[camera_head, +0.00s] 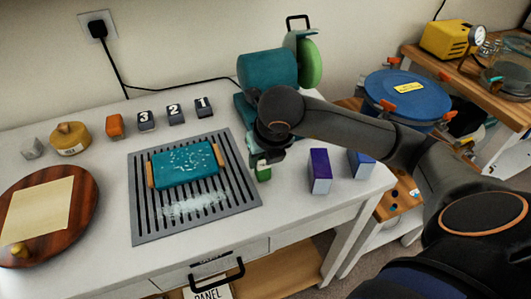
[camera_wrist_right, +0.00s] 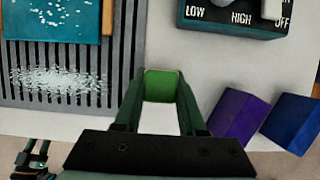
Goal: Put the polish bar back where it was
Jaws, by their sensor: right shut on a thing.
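My right gripper (camera_head: 262,160) reaches in from the right and points down over the white table. It is shut on a small green bar (camera_wrist_right: 161,85), which sits between the fingertips in the wrist view. In the head view the green bar (camera_head: 263,173) shows just below the gripper, beside the right edge of the slotted grey mat. I cannot tell whether it touches the table. A purple bar (camera_head: 320,171) and a blue bar (camera_head: 361,163) stand to the right of it, and both show in the wrist view.
A teal buffing machine (camera_head: 266,70) with a green wheel (camera_head: 310,62) stands behind the gripper. A teal panel (camera_head: 185,164) and white flakes (camera_head: 195,205) lie on the slotted mat (camera_head: 147,231). Numbered blocks stand behind it. White table is clear between the green and purple bars.

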